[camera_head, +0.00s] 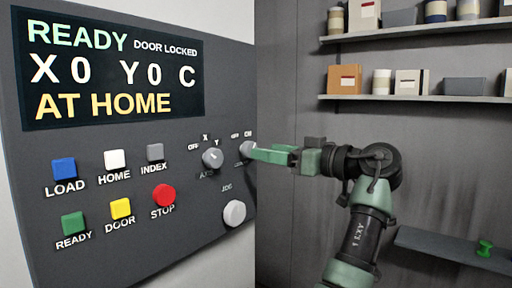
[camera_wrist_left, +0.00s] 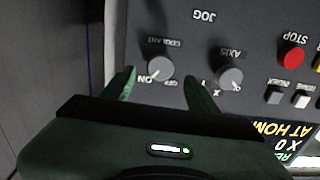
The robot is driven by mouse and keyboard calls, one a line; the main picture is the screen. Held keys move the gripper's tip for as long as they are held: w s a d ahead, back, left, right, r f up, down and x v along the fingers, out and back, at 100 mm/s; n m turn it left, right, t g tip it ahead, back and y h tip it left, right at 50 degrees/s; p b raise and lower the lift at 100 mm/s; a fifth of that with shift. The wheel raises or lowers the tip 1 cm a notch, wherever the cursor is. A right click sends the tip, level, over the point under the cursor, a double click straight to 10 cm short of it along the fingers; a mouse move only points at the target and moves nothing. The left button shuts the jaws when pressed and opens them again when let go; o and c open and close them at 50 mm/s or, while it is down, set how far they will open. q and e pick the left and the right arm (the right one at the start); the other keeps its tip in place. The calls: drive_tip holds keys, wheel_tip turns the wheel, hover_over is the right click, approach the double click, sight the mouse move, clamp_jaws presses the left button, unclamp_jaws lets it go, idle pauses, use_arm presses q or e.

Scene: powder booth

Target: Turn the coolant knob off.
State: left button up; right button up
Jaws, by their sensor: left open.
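The coolant knob (camera_head: 247,149) is a small grey dial at the right edge of the dark control panel (camera_head: 130,148), partly hidden by my gripper in the head view. In the left wrist view, the coolant knob (camera_wrist_left: 160,68) appears upside down, and its pale pointer mark leans toward the ON label. My left gripper (camera_head: 257,153) is open, with its green fingers reaching toward the knob. In the wrist view, the left gripper's fingers (camera_wrist_left: 163,86) stand on either side of the knob, apart from it. My right gripper is not in view.
The axis knob (camera_head: 212,158) sits close beside the coolant knob, and the jog knob (camera_head: 234,213) is below. Several coloured buttons and a red STOP button (camera_head: 163,195) are to the left. Shelves (camera_head: 410,98) with boxes and jars hang on the back wall.

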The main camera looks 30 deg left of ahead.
sight(247, 149)
use_arm(q)
drive_tip(key=a, duration=0.2)
drive_tip(key=a+p, duration=0.1)
drive_tip(key=a, duration=0.2)
drive_tip(key=shift+w, duration=0.2)
drive_tip(key=shift+c, duration=0.3)
clamp_jaws()
